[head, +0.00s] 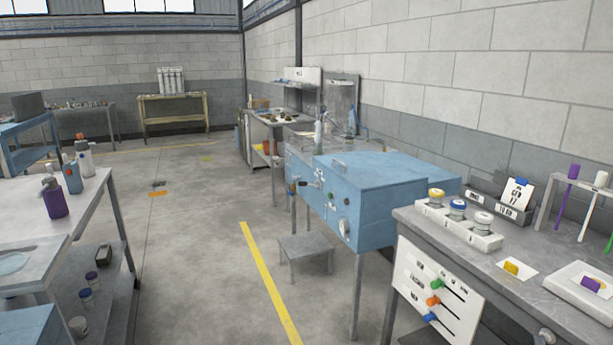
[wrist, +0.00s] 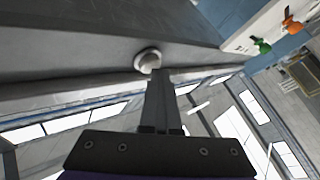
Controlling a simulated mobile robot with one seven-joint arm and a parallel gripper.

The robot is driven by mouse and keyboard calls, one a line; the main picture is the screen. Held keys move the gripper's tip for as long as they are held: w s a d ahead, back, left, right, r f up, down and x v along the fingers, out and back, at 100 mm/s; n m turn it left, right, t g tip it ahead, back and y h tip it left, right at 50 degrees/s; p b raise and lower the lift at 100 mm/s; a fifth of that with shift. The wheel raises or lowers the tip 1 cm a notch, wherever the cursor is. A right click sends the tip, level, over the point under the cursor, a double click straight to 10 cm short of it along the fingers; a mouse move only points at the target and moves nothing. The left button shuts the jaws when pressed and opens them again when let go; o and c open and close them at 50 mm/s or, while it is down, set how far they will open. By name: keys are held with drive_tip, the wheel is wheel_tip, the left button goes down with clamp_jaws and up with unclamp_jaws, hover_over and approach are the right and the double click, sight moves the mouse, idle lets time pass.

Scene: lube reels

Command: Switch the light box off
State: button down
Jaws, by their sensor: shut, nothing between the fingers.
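A white slab that looks like the light box (head: 569,276) lies on the right-hand bench at the right edge of the head view, with a purple piece on it. I cannot tell whether it is lit. A round pale knob (head: 547,337) sits on the bench's front edge below it. What looks like the same knob (wrist: 148,60) shows in the wrist view on a grey face. My gripper (wrist: 160,78) is shut and empty, its fingertips close at the knob's lower side. I cannot tell whether they touch. My gripper is not visible in the head view.
A white panel (head: 415,268) with green, orange and blue slider knobs hangs on the bench front, left of the knob. A rack of capped jars (head: 458,223) and a tube stand (head: 545,205) stand on the bench. Open floor (head: 195,270) lies to the left.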

drive_tip(key=shift+d, duration=0.25)
drive_tip(key=shift+w+d+r, duration=0.1)
drive_tip(key=shift+d, duration=0.15)
drive_tip(key=shift+r, duration=0.1)
idle(0.3)
idle(0.4)
drive_tip(key=s+a+p, duration=0.2)
drive_tip(key=a+p, duration=0.1)
drive_tip(key=a, duration=0.2)
drive_tip(key=shift+s+a+f, duration=0.2)
drive_tip(key=shift+a+f, duration=0.05)
drive_tip(key=shift+a, duration=0.15)
